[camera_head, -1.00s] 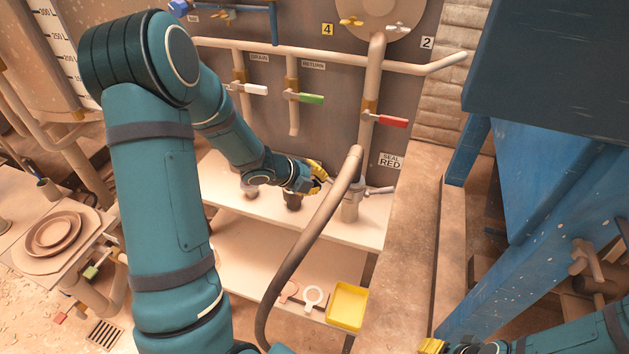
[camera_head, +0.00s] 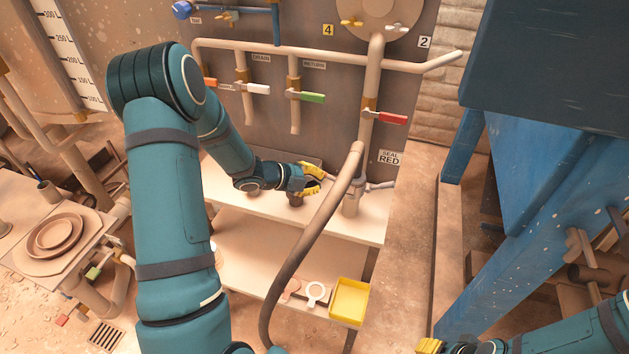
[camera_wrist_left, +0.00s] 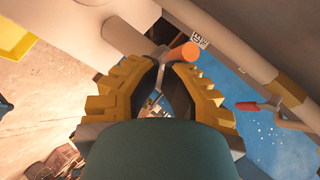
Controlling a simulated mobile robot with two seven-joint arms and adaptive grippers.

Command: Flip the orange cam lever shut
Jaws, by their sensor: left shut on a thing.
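The orange cam lever shows in the left wrist view as an orange cylindrical end (camera_wrist_left: 184,53) on a thin grey bar, at the yellow fingertips. My left gripper (camera_head: 313,173) is shut on the lever, with its fingertips around the bar (camera_wrist_left: 158,75). In the head view this lever is hidden by the gripper and the hose. The hose coupling (camera_head: 350,204) stands on the shelf just right of the gripper, with a grey arm (camera_head: 381,185) pointing right. My right gripper (camera_head: 431,346) shows only partly at the bottom edge; its fingers cannot be made out.
A dark hose (camera_head: 300,248) bends down in front of the shelf, close to my gripper. Red (camera_head: 393,118), green (camera_head: 311,97) and white (camera_head: 259,89) valve handles are above. A yellow tray (camera_head: 349,301) is on the lower shelf. A blue frame (camera_head: 545,215) stands at right.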

